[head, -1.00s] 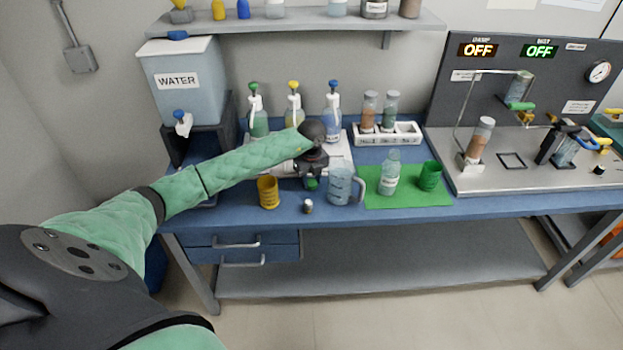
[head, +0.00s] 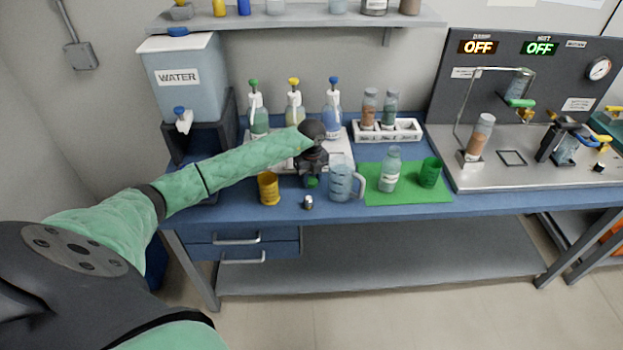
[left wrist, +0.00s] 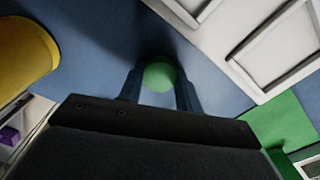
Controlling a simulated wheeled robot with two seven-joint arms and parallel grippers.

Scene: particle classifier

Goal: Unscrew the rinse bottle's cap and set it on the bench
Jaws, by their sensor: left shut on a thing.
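My left gripper (head: 313,180) is low over the front of the blue bench, between the yellow cup and the clear jug. It is shut on a small round green cap (left wrist: 160,76), which shows between both fingers in the left wrist view. The cap also shows as a green spot below the gripper in the head view (head: 312,183). I cannot tell whether it touches the bench (head: 240,213). A clear bottle with a pale label, likely the rinse bottle (head: 389,172), stands upright on the green mat to the right. No coloured cap shows on its neck. My right gripper is not in view.
A yellow cup (head: 268,188) stands left of my gripper, a clear jug (head: 341,180) close on its right. A small metallic piece (head: 308,202) lies near the front edge. A green cup (head: 430,172) shares the green mat (head: 408,197). Pump bottles (head: 333,120) and a white rack (head: 407,131) stand behind.

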